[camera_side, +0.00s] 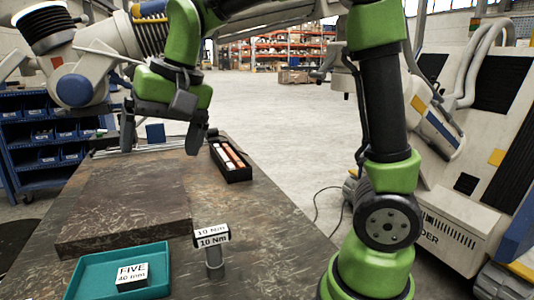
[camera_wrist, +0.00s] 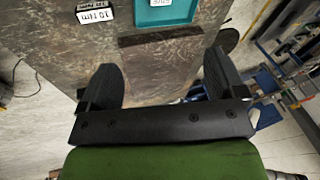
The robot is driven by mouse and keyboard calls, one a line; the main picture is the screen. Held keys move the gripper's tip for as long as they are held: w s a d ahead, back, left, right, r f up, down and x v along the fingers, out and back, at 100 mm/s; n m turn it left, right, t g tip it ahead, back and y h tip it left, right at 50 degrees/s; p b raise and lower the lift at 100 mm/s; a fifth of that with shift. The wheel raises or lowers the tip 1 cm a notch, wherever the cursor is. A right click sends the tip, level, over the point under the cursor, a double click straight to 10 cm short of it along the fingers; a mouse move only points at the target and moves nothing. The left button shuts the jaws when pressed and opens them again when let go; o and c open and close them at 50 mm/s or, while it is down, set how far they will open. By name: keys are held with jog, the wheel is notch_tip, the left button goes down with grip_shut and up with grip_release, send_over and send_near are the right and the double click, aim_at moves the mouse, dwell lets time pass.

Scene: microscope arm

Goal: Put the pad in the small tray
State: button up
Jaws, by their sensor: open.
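My gripper (camera_side: 162,140) is open and empty above the far part of the table, with its two fingers pointing down and apart. Its fingers also frame the bottom half of the wrist view (camera_wrist: 165,75). A teal tray (camera_side: 87,264) lies at the near left of the table, and shows at the top of the wrist view (camera_wrist: 195,14). A white block marked FIVE 40 mm (camera_side: 131,276) is in it. No other pad is clearly recognisable.
A thick dark slab (camera_side: 125,205) covers the table's left middle. Blue shelving (camera_side: 45,150) is left of the table.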

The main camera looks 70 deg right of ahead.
jog(key=s+n+t, duration=0.2)
jog(key=s+t, duration=0.1)
jog(key=s, duration=1.3)
jog(key=shift+d+f+y, duration=0.2)
jog(key=shift+d+y, duration=0.1)
jog(key=shift+d, duration=0.05)
